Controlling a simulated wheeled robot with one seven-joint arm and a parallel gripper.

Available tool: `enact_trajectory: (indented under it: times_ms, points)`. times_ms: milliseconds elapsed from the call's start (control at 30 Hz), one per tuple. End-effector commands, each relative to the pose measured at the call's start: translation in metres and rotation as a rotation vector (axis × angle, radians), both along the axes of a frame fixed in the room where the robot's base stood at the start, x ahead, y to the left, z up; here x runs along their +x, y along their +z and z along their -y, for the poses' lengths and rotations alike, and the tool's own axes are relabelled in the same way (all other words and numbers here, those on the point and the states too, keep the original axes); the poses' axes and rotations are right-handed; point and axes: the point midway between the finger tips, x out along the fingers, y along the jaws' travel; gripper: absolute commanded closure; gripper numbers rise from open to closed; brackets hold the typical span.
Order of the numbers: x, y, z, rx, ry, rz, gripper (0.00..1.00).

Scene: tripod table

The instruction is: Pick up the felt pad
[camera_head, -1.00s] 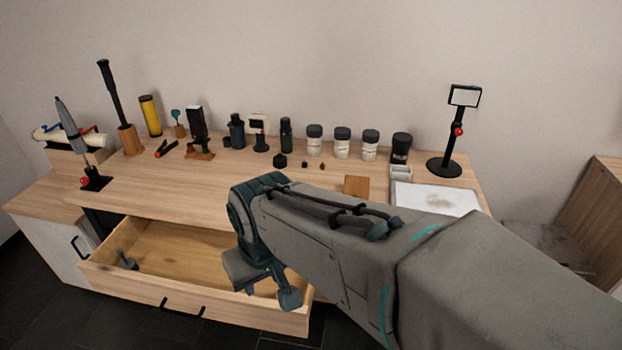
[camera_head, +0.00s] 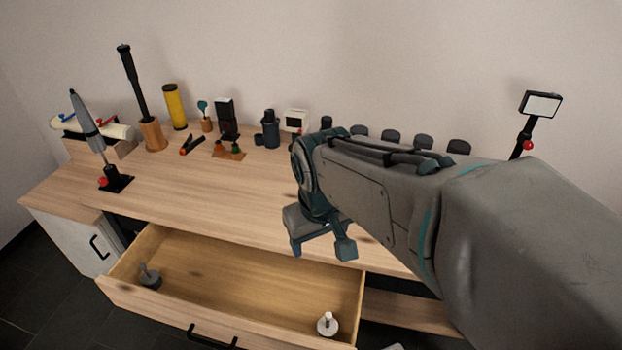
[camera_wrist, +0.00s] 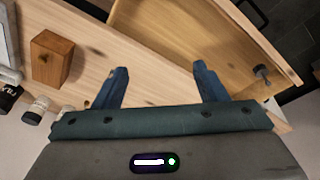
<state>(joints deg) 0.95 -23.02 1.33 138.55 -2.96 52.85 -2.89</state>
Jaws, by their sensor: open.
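I cannot pick out a felt pad for certain in either view. The open drawer (camera_head: 250,272) holds two small pieces. One is a dark grey round piece with a stem (camera_head: 150,277) at the left end; a dark piece with a stem also shows in the wrist view (camera_wrist: 262,75). The other is a pale knobbed piece on a round base (camera_head: 327,324), near the front right. My gripper (camera_head: 322,246) is open above the table's front edge, apart from both pieces. In the wrist view its fingers (camera_wrist: 163,84) are spread with nothing between them.
The wooden table (camera_head: 190,190) has a clear middle. Tools and bottles line its back, including a yellow cylinder (camera_head: 174,107) and a tilted grey tool on a stand (camera_head: 86,122). A wooden block (camera_wrist: 52,60) lies on the table. My arm hides much of the right side.

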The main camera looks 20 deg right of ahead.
Motion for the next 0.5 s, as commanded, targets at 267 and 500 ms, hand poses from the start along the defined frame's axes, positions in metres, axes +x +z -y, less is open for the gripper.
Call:
enact_trajectory:
  times_ms: [267,500]
  points:
    - [0.082,0.003,0.025,-0.160,0.281,-0.171,0.35]
    - [0.155,-0.016,0.050,-0.243,0.539,-0.327,0.35]
